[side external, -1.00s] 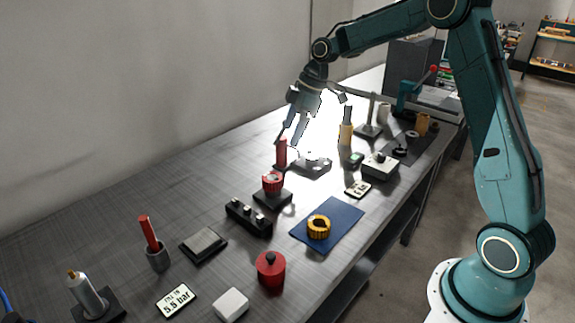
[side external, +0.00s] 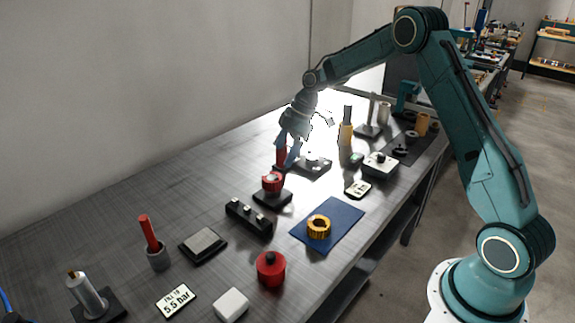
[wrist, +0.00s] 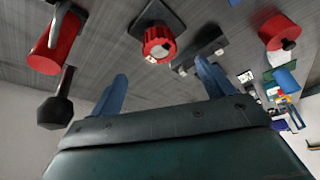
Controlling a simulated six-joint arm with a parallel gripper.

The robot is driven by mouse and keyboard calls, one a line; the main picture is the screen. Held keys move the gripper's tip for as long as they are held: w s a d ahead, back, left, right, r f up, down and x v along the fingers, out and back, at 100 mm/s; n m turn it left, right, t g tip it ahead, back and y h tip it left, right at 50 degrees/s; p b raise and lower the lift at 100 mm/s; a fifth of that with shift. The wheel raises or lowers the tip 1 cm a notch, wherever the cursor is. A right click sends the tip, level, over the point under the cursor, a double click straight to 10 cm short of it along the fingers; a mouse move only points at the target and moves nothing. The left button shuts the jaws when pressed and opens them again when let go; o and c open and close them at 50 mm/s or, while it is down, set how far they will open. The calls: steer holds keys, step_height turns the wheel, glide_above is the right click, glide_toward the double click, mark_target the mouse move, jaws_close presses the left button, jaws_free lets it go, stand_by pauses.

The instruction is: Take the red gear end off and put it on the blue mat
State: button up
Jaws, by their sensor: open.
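The red gear end (side external: 272,182) sits on a black square base on the table, and its toothed rim and pale face show in the wrist view (wrist: 158,42). My gripper (side external: 288,163) is open and empty, pointing down a little above and behind it. In the wrist view the two blue fingers (wrist: 160,72) are spread wide, with the gear end showing between and beyond their tips, apart from both. The blue mat (side external: 345,212) lies flat near the table's front edge, with an orange toothed ring (side external: 319,227) on it.
A red upright cylinder (side external: 281,155) stands close behind my gripper. A black block with several knobs (side external: 248,217) lies just in front of the gear's base. A red pot with a black knob (side external: 270,268) stands near the front edge. The mat has bare room around the ring.

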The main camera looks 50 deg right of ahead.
glide_above(273, 177)
steer(key=s+d, duration=0.1)
steer(key=d, duration=0.1)
steer(key=shift+s+a+f, duration=0.1)
steer(key=shift+f, duration=0.95)
steer(key=shift+s+a+f, duration=0.1)
steer(key=shift+f, duration=0.9)
steer(key=shift+f, duration=0.1)
steer(key=shift+x, duration=2.45)
steer(key=shift+c, duration=0.4)
steer(key=c, duration=1.2)
steer(key=shift+c, duration=0.2)
steer(key=shift+w, duration=0.1)
step_height(273, 177, up, 20)
